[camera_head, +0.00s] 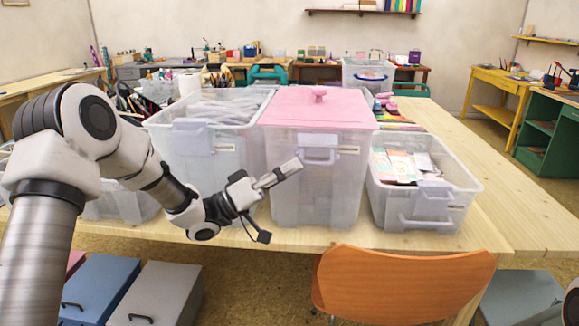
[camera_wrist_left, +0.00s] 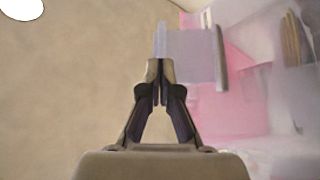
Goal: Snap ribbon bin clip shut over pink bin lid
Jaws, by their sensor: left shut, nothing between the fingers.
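The ribbon bin (camera_head: 300,200) is a tall translucent tub in the middle of the table. Its pink lid (camera_head: 345,108) with a round knob lies on top. The translucent clip (camera_head: 320,143) is at the front under the lid edge. In the left wrist view the clip (camera_wrist_left: 192,55) juts out from the bin beside the pink lid (camera_wrist_left: 240,85); I cannot tell whether it is latched. My left gripper (camera_head: 299,164) is shut and empty, its tips just in front of the bin near the clip. It also shows in the left wrist view (camera_wrist_left: 159,70); contact is unclear.
An open clear bin (camera_head: 240,103) stands to the left of the ribbon bin, and a lower open bin (camera_head: 455,176) with paper packs stands to the right. An orange chair back (camera_head: 400,285) is at the front. Drawer boxes (camera_head: 155,292) stand below the table at left.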

